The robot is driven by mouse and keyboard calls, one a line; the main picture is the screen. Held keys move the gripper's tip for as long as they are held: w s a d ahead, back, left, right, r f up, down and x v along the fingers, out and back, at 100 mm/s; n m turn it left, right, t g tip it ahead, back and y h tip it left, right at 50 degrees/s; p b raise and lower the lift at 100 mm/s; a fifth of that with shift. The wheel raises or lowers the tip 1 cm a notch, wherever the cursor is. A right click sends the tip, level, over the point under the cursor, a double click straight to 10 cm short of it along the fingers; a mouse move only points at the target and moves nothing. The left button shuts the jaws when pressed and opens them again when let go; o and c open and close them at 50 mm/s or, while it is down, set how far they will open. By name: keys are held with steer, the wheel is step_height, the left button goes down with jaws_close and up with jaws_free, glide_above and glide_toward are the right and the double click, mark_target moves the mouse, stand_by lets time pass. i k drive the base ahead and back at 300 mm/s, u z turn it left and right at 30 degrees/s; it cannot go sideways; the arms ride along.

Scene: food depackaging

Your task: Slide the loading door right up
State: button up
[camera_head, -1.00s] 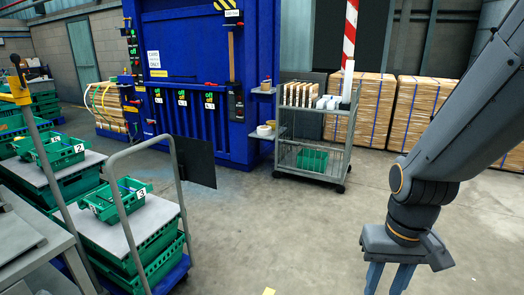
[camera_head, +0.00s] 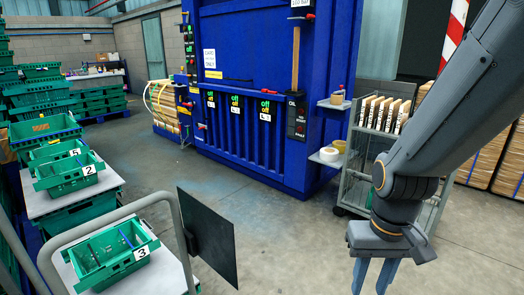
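A large blue baler (camera_head: 330,75) stands at the back centre. Its front has a flat upper blue panel (camera_head: 255,42), apparently the loading door, above a ribbed lower section (camera_head: 232,135). The panel looks down, covering the front; its top edge is cut off by the frame. My gripper (camera_head: 375,280) hangs at the lower right, in front of the grey trolley and well apart from the baler. Its two blue fingers point down with a gap between them, and nothing shows in it; the tips are near the frame's bottom edge.
A grey shelf trolley (camera_head: 348,190) stands right of the baler. A cart handle (camera_head: 95,222), a dark upright panel (camera_head: 210,240) and a green crate marked 3 (camera_head: 85,262) are at the front left. More green crates (camera_head: 70,182) stand behind. Bare floor (camera_head: 285,235) lies between.

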mark_target(245, 44)
steer(key=u, duration=0.3)
steer(key=i, duration=2.3)
steer(key=u, duration=0.25)
steer(key=i, duration=3.1)
